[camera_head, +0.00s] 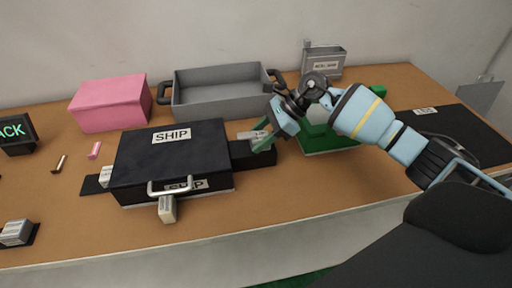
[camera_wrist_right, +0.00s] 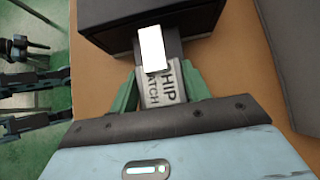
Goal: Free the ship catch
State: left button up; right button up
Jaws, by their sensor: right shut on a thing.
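The black ship box (camera_head: 170,150) sits on the table with its lid down. It has a "SHIP" label on top and a pale handle (camera_head: 170,187) at its front. The ship catch (camera_wrist_right: 163,90), a grey block with "SHIP CATCH" lettering, lies at the box's right side on a dark strip (camera_head: 262,157). A blank white tab (camera_wrist_right: 152,50) shows at the catch's box end. My right gripper (camera_head: 263,140) is shut on the catch, with green fingers on either side of it in the right wrist view (camera_wrist_right: 158,95). My left gripper is not in view.
A grey tray (camera_head: 222,100) and a pink box (camera_head: 108,103) stand behind. A green container (camera_head: 325,138) is partly hidden behind my right arm. A small grey holder (camera_head: 322,62) stands at the back. A pale block (camera_head: 167,209) hangs at the box's front.

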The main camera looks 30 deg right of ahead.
jog(key=shift+d+f, duration=0.15)
jog(key=shift+d, duration=0.05)
jog(key=shift+d, duration=0.1)
jog(key=o, duration=1.1)
jog(key=shift+c, duration=0.2)
jog(key=o, duration=0.3)
jog(key=shift+s+d, duration=0.1)
jog(key=shift+r, duration=0.2)
